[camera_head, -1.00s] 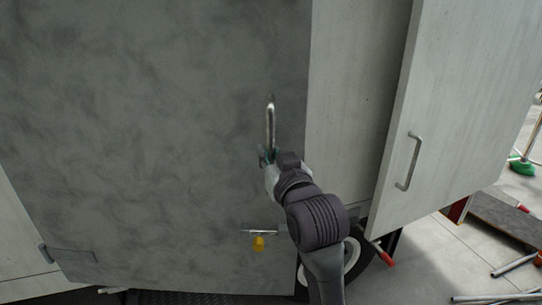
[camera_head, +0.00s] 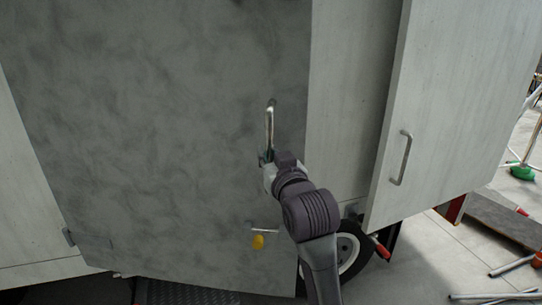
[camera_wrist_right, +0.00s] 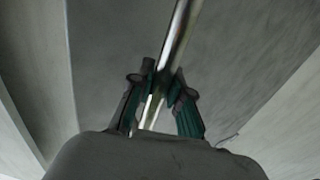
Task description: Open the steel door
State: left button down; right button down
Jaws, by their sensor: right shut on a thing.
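The steel door (camera_head: 170,120) is the large mottled grey panel filling the left and middle of the head view. Its vertical metal handle (camera_head: 270,128) sits near the door's right edge. My right gripper (camera_head: 266,160) is shut on the lower part of this handle. In the right wrist view the shiny handle bar (camera_wrist_right: 178,40) runs between the two green-padded fingers (camera_wrist_right: 160,100). A small latch with a yellow tag (camera_head: 258,241) is on the door below the handle. The hinge (camera_head: 88,240) shows at the door's lower left. My left gripper is not in view.
A pale cabinet door with a handle (camera_head: 401,158) stands out at the right. A wheel (camera_head: 350,250) and a red-ended rod (camera_head: 381,248) are below. Metal pipes (camera_head: 515,265) lie on the floor at the right. A dark step (camera_head: 185,292) is under the door.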

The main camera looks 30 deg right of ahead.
jog(key=shift+w+d, duration=0.25)
jog(key=shift+w, duration=0.05)
jog(key=shift+a, duration=0.1)
jog(key=shift+s+a+f, duration=0.1)
jog(key=shift+s+a, duration=0.15)
jog(key=shift+s, duration=0.05)
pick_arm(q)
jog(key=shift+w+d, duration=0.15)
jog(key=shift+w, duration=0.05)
pick_arm(e)
jog(key=shift+s+a, duration=2.05)
jog(key=shift+s, duration=0.1)
jog(key=c, duration=1)
grip_release()
jog(key=shift+w, duration=0.1)
jog(key=shift+c, duration=0.2)
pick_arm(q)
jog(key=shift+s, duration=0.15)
